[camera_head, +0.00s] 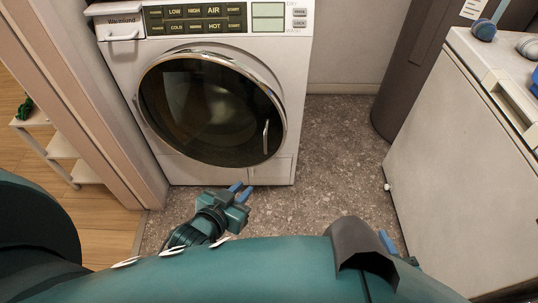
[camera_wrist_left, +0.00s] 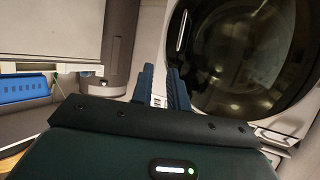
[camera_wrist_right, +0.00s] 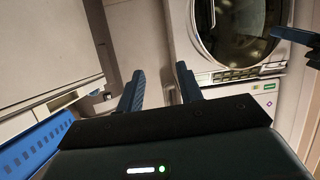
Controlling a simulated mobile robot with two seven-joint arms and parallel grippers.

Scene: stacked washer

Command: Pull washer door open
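The white washer (camera_head: 297,60) stands at the back. Its round door (camera_head: 205,105) has dark glass and a chrome rim and looks closed. A slim upright handle (camera_head: 265,136) sits on the door's right side; in the left wrist view the handle (camera_wrist_left: 181,31) shows at the upper middle. My left gripper (camera_head: 241,192) is below the door's lower right, apart from the handle. Its blue fingers (camera_wrist_left: 160,85) are parted and empty. My right gripper (camera_head: 400,252) is at the lower right, mostly hidden by my arm. Its fingers (camera_wrist_right: 160,85) are parted and empty in the right wrist view.
A white cabinet (camera_head: 450,160) stands at the right, with a dark grey cylinder (camera_head: 408,65) behind it. A door frame (camera_head: 95,105) and a white shelf (camera_head: 60,147) are at the left. Speckled floor (camera_head: 335,150) is clear between washer and cabinet.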

